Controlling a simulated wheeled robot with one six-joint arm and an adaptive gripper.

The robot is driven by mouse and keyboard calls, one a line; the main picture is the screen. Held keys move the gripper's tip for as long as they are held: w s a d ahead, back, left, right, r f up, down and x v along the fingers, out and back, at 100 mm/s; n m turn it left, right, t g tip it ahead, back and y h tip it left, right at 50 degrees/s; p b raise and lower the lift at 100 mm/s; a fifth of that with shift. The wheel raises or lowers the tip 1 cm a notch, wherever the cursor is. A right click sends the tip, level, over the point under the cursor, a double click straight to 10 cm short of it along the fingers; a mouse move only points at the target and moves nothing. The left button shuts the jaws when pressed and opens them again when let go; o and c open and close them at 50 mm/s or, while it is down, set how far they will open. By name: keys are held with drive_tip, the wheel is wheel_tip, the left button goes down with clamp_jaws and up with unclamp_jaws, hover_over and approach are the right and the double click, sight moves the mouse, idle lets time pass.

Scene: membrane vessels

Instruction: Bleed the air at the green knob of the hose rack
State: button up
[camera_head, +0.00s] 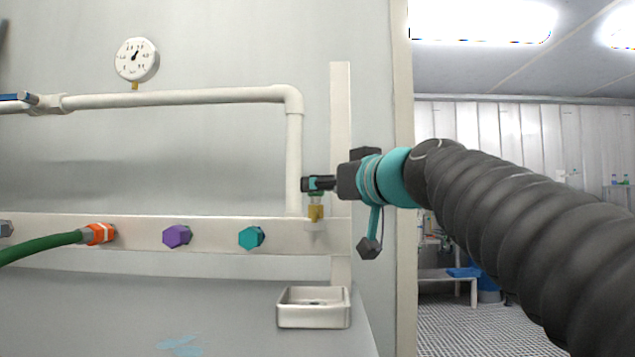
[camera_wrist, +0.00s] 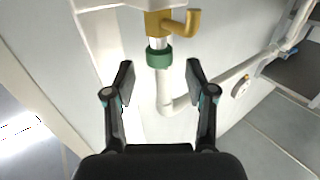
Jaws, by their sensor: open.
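The green knob (camera_wrist: 159,57) sits on a pale stem of the brass bleed valve (camera_wrist: 158,24), which has a bent spout. In the head view the brass valve (camera_head: 316,213) stands on the rack's rail near its right end, and the knob is mostly hidden by my fingers. My gripper (camera_head: 312,184) reaches in from the right at knob height. In the wrist view my gripper (camera_wrist: 159,80) is open, one finger on each side of the knob's line. Gaps show on both sides, and neither finger appears to touch it. I cannot tell whether the knob is fully between the fingertips.
A white drip tray (camera_head: 314,317) is below the valve. The rail (camera_head: 210,247) carries a teal cap (camera_head: 251,238), a purple cap (camera_head: 177,236) and an orange coupling (camera_head: 99,234) with a green hose. A white pipe (camera_head: 294,160) rises just left of my fingertips. A gauge (camera_head: 136,59) is above.

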drive_tip(key=shift+p+x, duration=0.3)
drive_tip(key=shift+x, duration=1.65)
clamp_jaws()
